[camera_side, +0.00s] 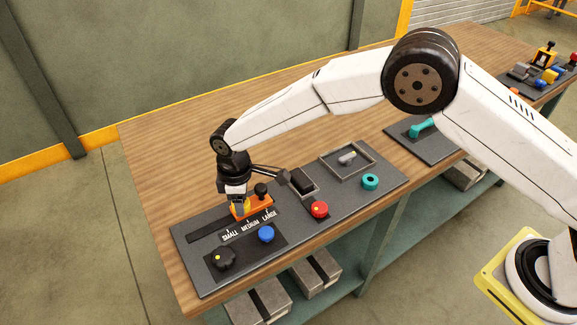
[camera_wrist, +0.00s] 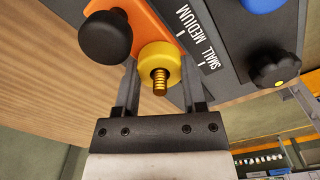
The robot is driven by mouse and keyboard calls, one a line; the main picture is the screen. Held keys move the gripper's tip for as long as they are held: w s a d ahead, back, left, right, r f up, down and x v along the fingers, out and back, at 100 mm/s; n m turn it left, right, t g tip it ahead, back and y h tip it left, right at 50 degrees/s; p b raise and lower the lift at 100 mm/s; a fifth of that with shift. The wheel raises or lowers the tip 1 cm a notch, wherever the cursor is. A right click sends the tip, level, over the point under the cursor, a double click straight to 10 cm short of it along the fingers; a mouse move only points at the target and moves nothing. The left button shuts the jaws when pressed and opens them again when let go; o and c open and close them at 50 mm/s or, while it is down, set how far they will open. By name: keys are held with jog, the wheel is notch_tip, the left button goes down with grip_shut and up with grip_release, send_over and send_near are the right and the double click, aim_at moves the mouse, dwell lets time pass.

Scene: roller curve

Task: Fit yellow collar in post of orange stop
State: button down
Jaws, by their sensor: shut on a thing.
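The yellow collar (camera_wrist: 159,62) is between the fingertips of my gripper (camera_wrist: 158,82) in the wrist view. My gripper is shut on it. The collar sits around a threaded brass-coloured post (camera_wrist: 159,82) on the orange stop (camera_wrist: 150,22); the post's end sticks out through it. I cannot tell whether the collar is fully seated. The orange stop also shows in the side view (camera_side: 262,203), with a black knob (camera_wrist: 105,36) beside the collar. In the side view my gripper (camera_side: 238,207) points down over the collar, which is mostly hidden.
The stop is by the SMALL, MEDIUM, LARGE scale (camera_side: 249,226) on a dark panel. A blue knob (camera_side: 266,233), black knob (camera_side: 224,258), red knob (camera_side: 320,209) and teal ring (camera_side: 370,181) are nearby. A tray (camera_side: 325,168) holds a grey part. Bare wood lies behind.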

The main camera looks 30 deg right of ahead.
jog(key=shift+c, duration=0.4)
grip_release()
jog(key=shift+c, duration=0.6)
jog(key=shift+r, duration=0.2)
jog(key=shift+r, duration=3.3)
jog(key=shift+d, duration=0.1)
